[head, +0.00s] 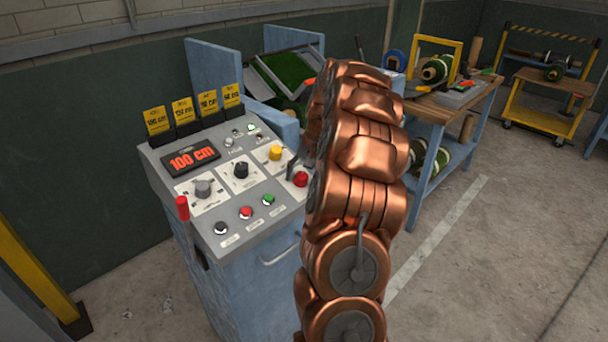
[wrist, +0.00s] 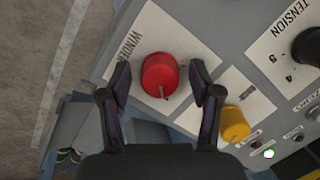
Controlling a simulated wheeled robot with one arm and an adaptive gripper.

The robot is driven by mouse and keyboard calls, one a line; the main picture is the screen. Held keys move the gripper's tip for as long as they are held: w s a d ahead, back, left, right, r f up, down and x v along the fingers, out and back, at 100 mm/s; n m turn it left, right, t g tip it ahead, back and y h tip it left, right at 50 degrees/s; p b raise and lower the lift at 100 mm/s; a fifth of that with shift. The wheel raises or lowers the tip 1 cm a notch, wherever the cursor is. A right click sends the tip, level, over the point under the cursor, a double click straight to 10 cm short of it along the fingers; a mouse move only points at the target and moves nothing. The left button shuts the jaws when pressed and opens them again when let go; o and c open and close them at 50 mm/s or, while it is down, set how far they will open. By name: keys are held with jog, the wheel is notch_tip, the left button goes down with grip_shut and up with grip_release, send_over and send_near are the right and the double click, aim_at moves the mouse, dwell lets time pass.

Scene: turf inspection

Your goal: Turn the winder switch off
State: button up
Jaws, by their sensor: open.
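The winder switch (wrist: 160,75) is a round red knob on a white plate whose lettering reads WINDER in part. In the head view the red knob (head: 300,179) sits at the right edge of the grey console's sloped top, beside my copper arm. My gripper (wrist: 160,80) is open, with one dark fingertip on each side of the knob in the wrist view. I see a gap on both sides, and I cannot tell how far above the plate the fingertips are. In the head view my arm hides most of the gripper.
The console (head: 245,270) also carries a yellow knob (head: 275,153), a black tension knob (head: 241,170), several buttons and a display (head: 191,159) reading 100 cm. A workbench (head: 450,108) stands behind at right.

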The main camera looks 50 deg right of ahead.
jog(key=c, duration=1.1)
jog(key=shift+d, duration=0.25)
jog(key=shift+c, duration=0.2)
jog(key=shift+a+f, duration=0.1)
jog(key=shift+a, duration=0.05)
jog(key=n+b, duration=0.2)
jog(key=b, duration=0.1)
jog(key=shift+f, duration=0.25)
jog(key=n+g+h+b, duration=0.1)
jog(key=n+b, duration=0.3)
jog(key=n, duration=0.1)
jog(key=shift+a, duration=0.15)
jog(key=n+b, duration=0.1)
jog(key=n, duration=0.1)
jog(key=n+h, duration=0.1)
jog(key=n, duration=0.2)
jog(key=shift+r+h+b, duration=0.2)
jog(key=shift+h+b, duration=0.1)
jog(key=shift+b, duration=0.05)
jog(key=shift+r+n+h, duration=0.1)
jog(key=shift+n+h, duration=0.4)
jog(key=shift+n, duration=2.2)
jog(key=shift+t, duration=0.3)
